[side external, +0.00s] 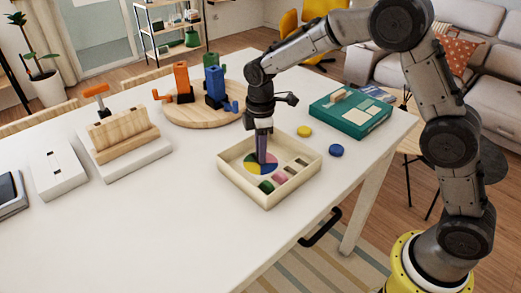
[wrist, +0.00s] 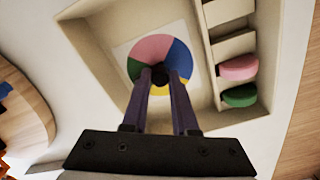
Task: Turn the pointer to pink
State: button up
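A colour wheel with pink, blue, green and yellow sectors lies in a cream tray (side external: 232,181); the wheel (side external: 250,166) also shows in the wrist view (wrist: 148,48). In the wrist view, pink is at the upper left, blue at the right, and yellow below. A dark round knob (wrist: 160,75) stands at the wheel's centre; any pointer arm is hidden or too dark to make out. My gripper (side external: 262,160) points down at the wheel's centre, its fingertips (wrist: 159,73) on either side of the knob. I cannot tell whether they press on it.
The tray's side compartments hold a pink piece (wrist: 239,68) and a green piece (wrist: 240,95); others are empty. A yellow disc (side external: 304,131), a blue disc (side external: 336,150) and a teal box (side external: 345,120) lie beyond. A round wooden board (side external: 180,115) bears coloured blocks. The front table is clear.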

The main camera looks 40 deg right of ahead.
grip_shut()
jog(key=shift+m, duration=0.4)
jog(key=m, duration=0.3)
jog(key=shift+m, duration=0.4)
jog(key=m, duration=1.3)
jog(key=shift+r+m, duration=0.1)
jog(key=shift+m, duration=0.2)
jog(key=o, duration=0.8)
grip_release()
jog(key=shift+c, duration=0.2)
